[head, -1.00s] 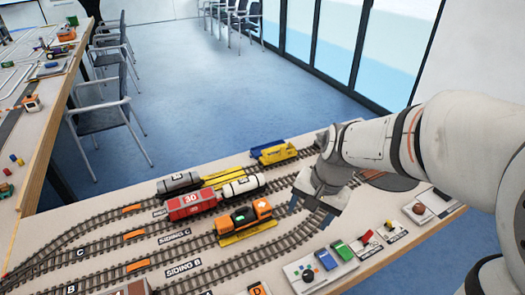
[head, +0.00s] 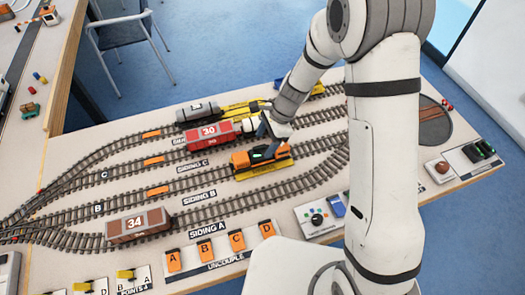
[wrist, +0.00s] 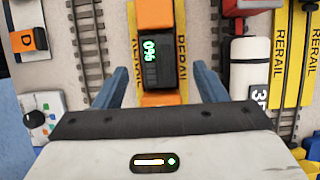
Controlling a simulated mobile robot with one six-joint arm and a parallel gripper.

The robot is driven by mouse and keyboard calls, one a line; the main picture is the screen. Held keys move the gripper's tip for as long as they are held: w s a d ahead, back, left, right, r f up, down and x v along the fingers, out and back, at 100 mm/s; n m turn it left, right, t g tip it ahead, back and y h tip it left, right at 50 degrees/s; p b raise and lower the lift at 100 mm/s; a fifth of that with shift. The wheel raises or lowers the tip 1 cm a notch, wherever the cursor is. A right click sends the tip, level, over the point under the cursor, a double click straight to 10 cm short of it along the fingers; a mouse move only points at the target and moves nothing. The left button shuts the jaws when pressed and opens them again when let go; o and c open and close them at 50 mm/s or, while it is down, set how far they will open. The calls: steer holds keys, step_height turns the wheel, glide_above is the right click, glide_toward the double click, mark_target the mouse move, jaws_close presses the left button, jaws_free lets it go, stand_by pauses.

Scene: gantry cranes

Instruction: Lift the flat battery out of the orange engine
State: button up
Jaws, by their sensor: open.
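The orange engine (head: 241,159) sits on a yellow rerail piece on the track; its orange ends also show in the wrist view (wrist: 155,14). In the head view my gripper (head: 268,130) is just over the engine's far side. The exact finger height is hard to tell.
A red wagon 30 (head: 208,135) stands on the track behind the engine, with a grey tank wagon (head: 198,111) beyond. A brown wagon 34 (head: 138,225) is at front left. A control panel with a black knob (head: 317,219) lies in front. Orange uncouple buttons (head: 205,246) line the front.

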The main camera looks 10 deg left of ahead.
mark_target(259, 152)
steer(key=shift+x, duration=2)
steer(key=shift+s, duration=0.15)
steer(key=shift+c, duration=0.4)
steer(key=shift+r, duration=0.1)
steer(key=c, duration=1.1)
